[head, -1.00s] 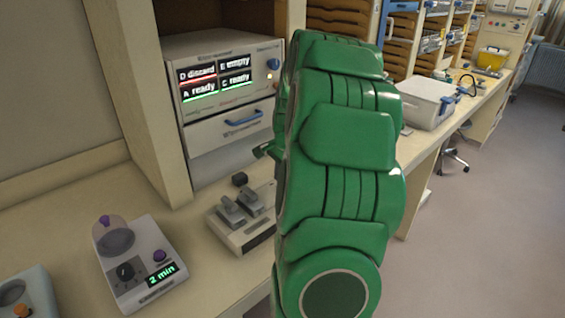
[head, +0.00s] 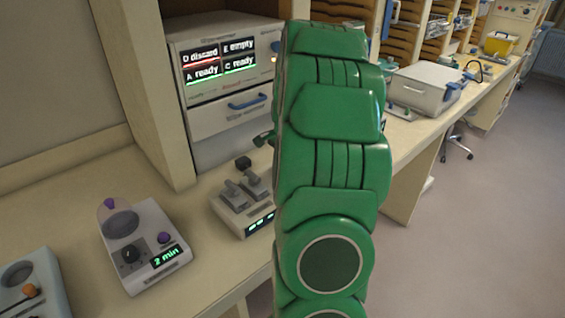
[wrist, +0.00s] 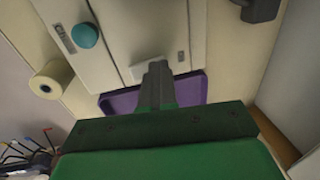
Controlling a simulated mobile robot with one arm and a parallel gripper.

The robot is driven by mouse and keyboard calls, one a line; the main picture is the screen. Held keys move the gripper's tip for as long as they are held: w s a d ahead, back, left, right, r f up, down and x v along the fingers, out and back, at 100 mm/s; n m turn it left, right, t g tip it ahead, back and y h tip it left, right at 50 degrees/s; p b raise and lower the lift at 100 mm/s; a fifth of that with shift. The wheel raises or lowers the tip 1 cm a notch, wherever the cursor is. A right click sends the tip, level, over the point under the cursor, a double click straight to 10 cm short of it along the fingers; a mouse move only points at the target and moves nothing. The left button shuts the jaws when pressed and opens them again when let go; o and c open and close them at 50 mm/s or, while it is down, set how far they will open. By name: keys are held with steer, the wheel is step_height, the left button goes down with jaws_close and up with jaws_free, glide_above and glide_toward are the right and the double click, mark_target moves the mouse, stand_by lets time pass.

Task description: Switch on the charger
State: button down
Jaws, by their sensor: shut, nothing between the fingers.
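What looks like the charger (head: 228,218) is a pale box on the bench with two grey blocks seated on top and a black knob (head: 243,163) behind them. Its front display (head: 261,222) is lit with green marks; its right end is hidden behind my green arm. My gripper (wrist: 158,68) shows in the wrist view, shut and empty. Its tips are over a pale box front, close to a small white square piece (wrist: 181,56); I cannot tell whether they touch it. In the head view my arm hides most of the gripper.
A timer unit (head: 145,265) reading "2 min" stands left of the charger. A cabinet with a status screen (head: 219,57) stands behind. The wrist view shows a teal knob (wrist: 85,35), a purple tray (wrist: 120,103) and a tape roll (wrist: 48,82).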

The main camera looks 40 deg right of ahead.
steer(key=shift+s+f, duration=0.1)
steer(key=shift+s, duration=0.85)
steer(key=shift+r, duration=0.6)
step_height(320, 180, up, 13)
steer(key=s, duration=0.3)
steer(key=shift+f, duration=0.15)
steer(key=shift+w, duration=0.2)
steer(key=shift+w+r+t, duration=0.2)
steer(key=shift+w+t, duration=0.2)
steer(key=shift+w, duration=0.2)
steer(key=shift+f, duration=0.15)
